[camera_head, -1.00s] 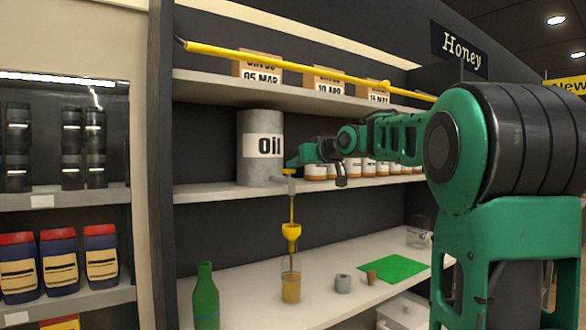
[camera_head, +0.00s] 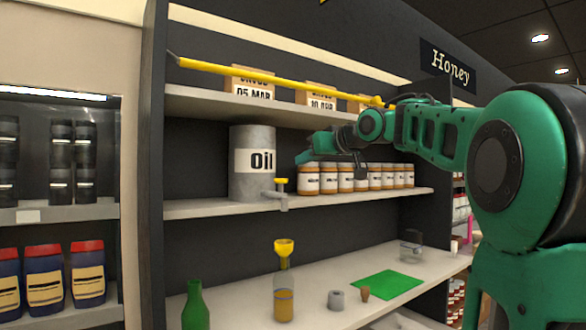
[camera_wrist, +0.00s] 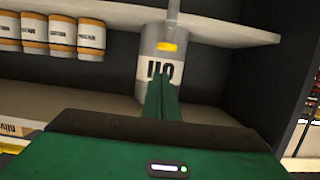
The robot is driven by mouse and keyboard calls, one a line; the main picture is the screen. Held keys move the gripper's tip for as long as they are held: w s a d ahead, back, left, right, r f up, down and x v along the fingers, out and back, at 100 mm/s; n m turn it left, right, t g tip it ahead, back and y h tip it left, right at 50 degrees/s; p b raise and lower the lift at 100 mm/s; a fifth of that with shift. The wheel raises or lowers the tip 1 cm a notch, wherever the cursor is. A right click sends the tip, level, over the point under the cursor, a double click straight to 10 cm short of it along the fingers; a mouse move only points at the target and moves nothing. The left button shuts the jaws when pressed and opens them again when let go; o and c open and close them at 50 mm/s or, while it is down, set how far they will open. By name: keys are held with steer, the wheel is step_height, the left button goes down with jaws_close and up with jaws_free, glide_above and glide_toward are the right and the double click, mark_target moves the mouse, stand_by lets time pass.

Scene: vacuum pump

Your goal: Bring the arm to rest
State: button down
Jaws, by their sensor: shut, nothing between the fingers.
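My green arm reaches in from the right in the head view, in front of the shelves. My gripper (camera_head: 304,158) is in the air to the right of the grey oil drum (camera_head: 252,165), apart from the drum's tap (camera_head: 283,197) with its yellow handle. In the wrist view, which is upside down, the green fingers (camera_wrist: 161,92) are together with nothing between them. They overlap the view of the oil drum (camera_wrist: 150,69). Below the tap, a clear bottle (camera_head: 284,306) holds amber oil, with a yellow funnel (camera_head: 284,249) in its top. No stream shows.
Several jars (camera_head: 345,178) line the shelf behind my gripper. A yellow bar (camera_head: 270,80) crosses along the upper shelf. The counter holds a green bottle (camera_head: 195,308), a grey ring (camera_head: 336,299), a small brown piece (camera_head: 365,293) and a green mat (camera_head: 388,285).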

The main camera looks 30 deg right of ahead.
steer(key=shift+s+r, duration=0.15)
steer(key=shift+s, duration=0.45)
steer(key=s+f+m+g+h, duration=0.15)
steer(key=s+f+g, duration=0.35)
steer(key=f, duration=0.9)
steer(key=s+f+m+g, duration=0.25)
steer(key=s+f, duration=0.45)
steer(key=f, duration=0.7)
steer(key=s+a+f+m+g, duration=0.1)
steer(key=s+a+f+g, duration=0.2)
steer(key=s+f, duration=0.6)
steer(key=s+a+f+m+g+y, duration=0.1)
steer(key=s+a+f+g, duration=0.2)
steer(key=s+f, duration=0.7)
steer(key=s+g, duration=0.2)
steer(key=s, duration=0.3)
steer(key=shift+a+f+m, duration=0.2)
steer(key=shift+a+m, duration=0.15)
steer(key=shift+m, duration=0.05)
